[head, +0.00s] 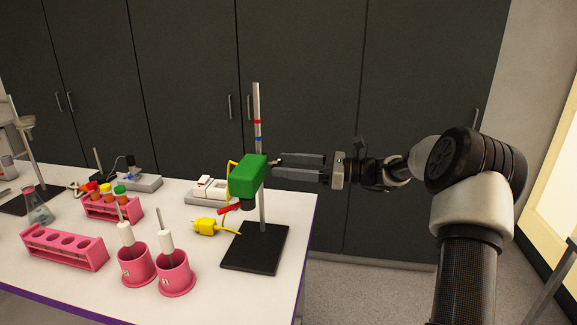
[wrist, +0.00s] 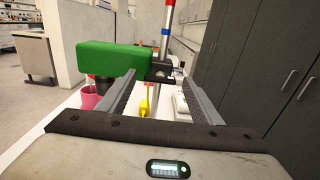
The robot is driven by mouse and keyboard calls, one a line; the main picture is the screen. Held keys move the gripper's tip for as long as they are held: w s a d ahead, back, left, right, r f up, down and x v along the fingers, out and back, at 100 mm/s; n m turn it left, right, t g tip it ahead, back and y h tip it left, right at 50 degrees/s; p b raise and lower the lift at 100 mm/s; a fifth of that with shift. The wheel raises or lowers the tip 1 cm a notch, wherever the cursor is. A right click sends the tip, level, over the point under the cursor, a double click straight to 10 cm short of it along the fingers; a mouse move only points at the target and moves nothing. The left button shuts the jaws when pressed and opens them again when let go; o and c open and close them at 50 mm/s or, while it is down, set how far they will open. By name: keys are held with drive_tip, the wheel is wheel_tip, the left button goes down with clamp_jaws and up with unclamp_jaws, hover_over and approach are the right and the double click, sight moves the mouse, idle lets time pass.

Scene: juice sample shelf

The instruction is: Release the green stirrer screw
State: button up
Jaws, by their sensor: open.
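The green stirrer (head: 248,176) is on the upright metal rod (head: 257,105) of a stand with a black base (head: 256,248). The rod has a red and a blue band. In the wrist view the green stirrer (wrist: 105,57) is at upper left, and a small dark clamp part (wrist: 160,72), which seems to include the screw, lies between my fingertips. My gripper (head: 274,166) is open, pointing left at the stirrer's right side. In the wrist view its fingers (wrist: 160,78) stand on either side of the clamp part. I cannot tell whether they touch it.
A yellow plug (head: 206,226) with a cable lies left of the stand. Pink cups (head: 174,275) holding white-handled tools, a pink tube rack (head: 64,248) and a white device (head: 208,190) stand on the bench. Dark cabinets (head: 300,60) are behind. The floor right of the bench is clear.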

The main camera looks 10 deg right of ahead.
drive_tip(key=c, duration=1.1)
drive_tip(key=shift+o, duration=0.2)
drive_tip(key=shift+n, duration=0.3)
drive_tip(key=shift+n+b, duration=6)
drive_tip(key=shift+n, duration=2.6)
drive_tip(key=o, duration=1.1)
drive_tip(key=shift+c, duration=0.2)
